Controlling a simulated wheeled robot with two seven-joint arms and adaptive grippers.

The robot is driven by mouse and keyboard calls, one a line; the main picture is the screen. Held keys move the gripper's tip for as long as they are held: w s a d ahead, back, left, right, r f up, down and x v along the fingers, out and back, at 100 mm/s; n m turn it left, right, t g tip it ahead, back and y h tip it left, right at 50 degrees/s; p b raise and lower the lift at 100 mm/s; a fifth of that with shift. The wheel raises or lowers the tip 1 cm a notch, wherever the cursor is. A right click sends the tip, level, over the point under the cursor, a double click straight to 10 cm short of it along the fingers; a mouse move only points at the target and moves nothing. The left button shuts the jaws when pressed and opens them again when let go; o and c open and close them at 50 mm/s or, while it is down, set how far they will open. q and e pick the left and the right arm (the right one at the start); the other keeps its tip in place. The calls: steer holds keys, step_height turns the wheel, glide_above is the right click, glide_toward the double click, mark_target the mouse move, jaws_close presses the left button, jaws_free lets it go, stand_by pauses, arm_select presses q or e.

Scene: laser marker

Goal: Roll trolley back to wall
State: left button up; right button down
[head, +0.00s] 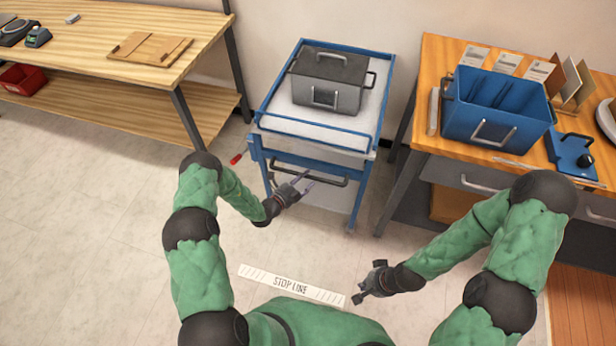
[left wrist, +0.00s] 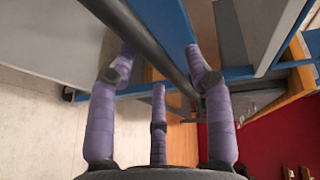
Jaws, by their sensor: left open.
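The trolley (head: 317,138) has a blue frame and a pale top and stands between two tables, its far end near the wall. I cannot tell if it touches the wall. Its dark push handle (head: 322,177) runs across the near side. My left gripper (head: 301,184) is at this handle, fingers open. In the left wrist view the handle (left wrist: 150,45) passes between the spread fingers of the left gripper (left wrist: 160,65), not clamped. My right gripper (head: 366,284) is open and empty, low over the floor beside the stop line strip (head: 290,284).
A grey lidded box (head: 327,82) sits on the trolley. A wooden workbench (head: 110,35) stands left. A right table (head: 447,58) with a blue bin (head: 497,107) stands close beside the trolley. A small red object (head: 236,159) lies left of the trolley. Floor in front is clear.

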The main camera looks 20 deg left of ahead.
arm_select(q)
steer(key=v, duration=0.9)
steer(key=shift+s+r, duration=0.1)
steer(key=s+d+m+g+h, duration=0.6)
steer(key=s+d+m+g, duration=0.5)
steer(key=s+d+m, duration=0.35)
steer(key=s+a+f+m+g+y+p, duration=0.15)
steer(key=s+m+g+y, duration=0.55)
steer(key=s+m, duration=1.05)
steer(key=w+r+m+t+y, duration=0.1)
steer(key=w+m, duration=0.6)
steer(key=m, duration=0.8)
steer(key=r+t, duration=0.1)
steer(key=t, duration=0.1)
steer(key=shift+r+m+t+y+p, duration=0.3)
steer(key=shift+r+t+y, duration=0.05)
steer(key=shift+t+y, duration=0.05)
